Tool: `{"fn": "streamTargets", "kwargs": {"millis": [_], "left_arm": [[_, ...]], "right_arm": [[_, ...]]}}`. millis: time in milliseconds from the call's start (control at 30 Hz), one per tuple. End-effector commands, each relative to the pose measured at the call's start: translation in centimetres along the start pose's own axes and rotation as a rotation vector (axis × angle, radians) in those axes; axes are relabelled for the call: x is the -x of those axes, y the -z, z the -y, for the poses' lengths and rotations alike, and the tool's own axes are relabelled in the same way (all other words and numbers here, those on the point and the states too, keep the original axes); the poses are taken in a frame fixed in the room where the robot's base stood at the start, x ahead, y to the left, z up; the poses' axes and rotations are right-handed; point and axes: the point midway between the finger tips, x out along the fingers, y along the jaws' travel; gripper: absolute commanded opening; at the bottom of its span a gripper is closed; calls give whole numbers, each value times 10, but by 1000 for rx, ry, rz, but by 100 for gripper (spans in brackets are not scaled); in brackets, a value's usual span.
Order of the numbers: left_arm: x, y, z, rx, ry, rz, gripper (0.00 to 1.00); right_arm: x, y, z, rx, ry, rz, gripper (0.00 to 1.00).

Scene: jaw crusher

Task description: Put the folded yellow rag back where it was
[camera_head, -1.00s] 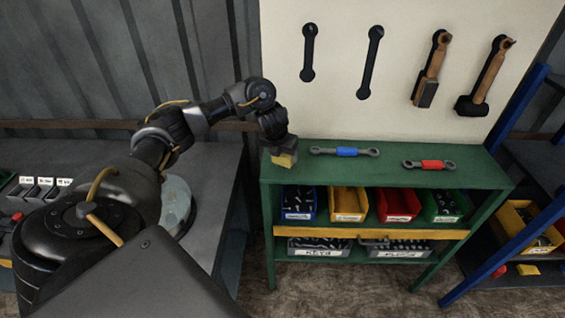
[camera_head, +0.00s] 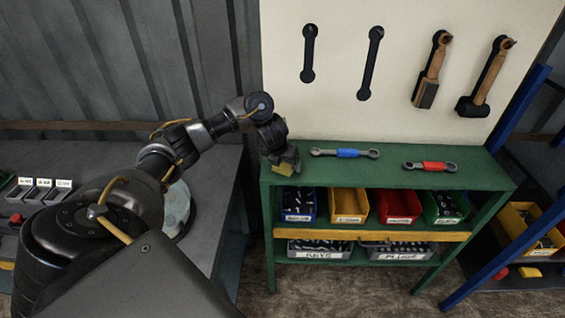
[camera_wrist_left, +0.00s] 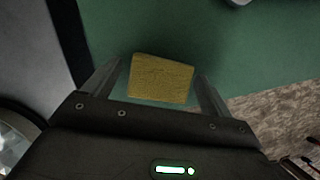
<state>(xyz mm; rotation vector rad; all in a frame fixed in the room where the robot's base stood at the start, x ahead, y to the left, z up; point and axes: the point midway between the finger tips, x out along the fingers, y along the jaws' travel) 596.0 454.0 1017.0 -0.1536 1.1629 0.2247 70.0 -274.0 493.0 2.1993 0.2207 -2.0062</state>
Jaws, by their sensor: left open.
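The folded yellow rag (camera_head: 284,169) is at the left end of the green workbench top (camera_head: 400,180), near its front edge. In the left wrist view the rag (camera_wrist_left: 161,79) lies flat-looking over the green surface, between my two fingers. My left gripper (camera_head: 286,158) is open and points down around the rag; a narrow gap shows on each side of it. Whether the rag's underside fully touches the bench is hidden. My right gripper is in neither view.
A blue-handled wrench (camera_head: 345,153) and a red-handled wrench (camera_head: 430,166) lie on the bench top, right of the rag. Colored bins (camera_head: 348,205) fill the shelf below. A pale tool board (camera_head: 335,115) with hammers stands behind. A grey table (camera_head: 215,190) is at left.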

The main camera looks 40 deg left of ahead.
Motion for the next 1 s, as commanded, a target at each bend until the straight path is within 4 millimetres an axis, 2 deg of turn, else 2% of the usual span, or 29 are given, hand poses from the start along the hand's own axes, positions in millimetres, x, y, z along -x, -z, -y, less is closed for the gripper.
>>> {"fn": "streamTargets", "kwargs": {"millis": [233, 700, 833, 1000], "left_arm": [[9, -3, 0, -1, -1, 4, 85], [101, -3, -1, -2, -1, 4, 85], [114, -3, 0, -2, 0, 4, 85], [122, -1, 0, 0, 0, 0, 85]], "right_arm": [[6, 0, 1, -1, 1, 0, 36], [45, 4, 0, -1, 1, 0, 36], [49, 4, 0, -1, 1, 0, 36], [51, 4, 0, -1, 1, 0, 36]]}}
